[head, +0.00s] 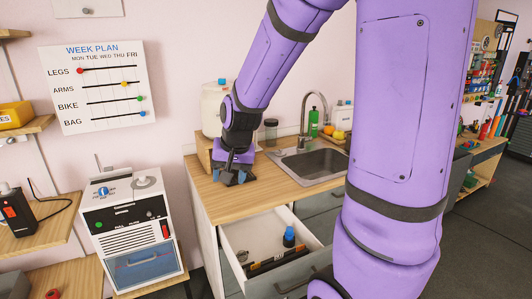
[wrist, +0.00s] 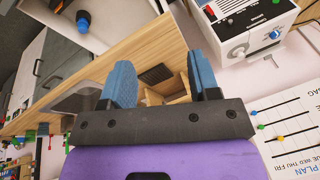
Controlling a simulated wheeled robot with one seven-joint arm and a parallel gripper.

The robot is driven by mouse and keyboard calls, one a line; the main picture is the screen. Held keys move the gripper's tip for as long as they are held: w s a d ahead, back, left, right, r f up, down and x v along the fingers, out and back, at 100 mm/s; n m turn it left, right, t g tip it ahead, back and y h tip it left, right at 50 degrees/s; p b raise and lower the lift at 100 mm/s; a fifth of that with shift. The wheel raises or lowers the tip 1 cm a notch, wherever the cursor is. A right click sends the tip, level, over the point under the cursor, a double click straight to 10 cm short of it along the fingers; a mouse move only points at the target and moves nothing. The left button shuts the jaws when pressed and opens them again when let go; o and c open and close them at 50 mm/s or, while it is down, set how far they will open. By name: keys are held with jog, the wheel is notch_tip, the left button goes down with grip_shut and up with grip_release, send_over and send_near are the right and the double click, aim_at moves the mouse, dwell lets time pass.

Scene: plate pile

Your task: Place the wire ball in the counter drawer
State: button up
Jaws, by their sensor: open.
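The counter drawer (head: 262,233) is pulled open below the wooden counter in the head view. Its white corner also shows in the wrist view (wrist: 112,22). A small dark roundish thing (head: 242,256) lies at the drawer's left side; I cannot tell whether it is the wire ball. I cannot make out the wire ball elsewhere. My gripper (head: 236,180) is over the counter's left part, above and behind the drawer, pointing down. In the wrist view my gripper (wrist: 160,78) has its blue fingers wide apart with nothing held between them.
The drawer also holds a blue-capped dark bottle (head: 289,238) and long dark and yellow items. A wooden box (head: 204,152) stands at the counter's back left. A sink (head: 315,162) with a tap is to the right. A white machine (head: 130,230) stands left of the counter.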

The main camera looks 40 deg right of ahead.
jog(key=s+a+r+n, duration=0.2)
jog(key=s+r+n, duration=0.1)
jog(key=s+r, duration=0.4)
jog(key=s+a+r+n+t, duration=0.1)
jog(key=s+a+r+n, duration=0.2)
jog(key=s+r, duration=0.4)
jog(key=s, duration=0.5)
jog(key=shift+s+n+t, duration=0.2)
jog(key=shift+n+t, duration=0.1)
jog(key=shift+n, duration=0.1)
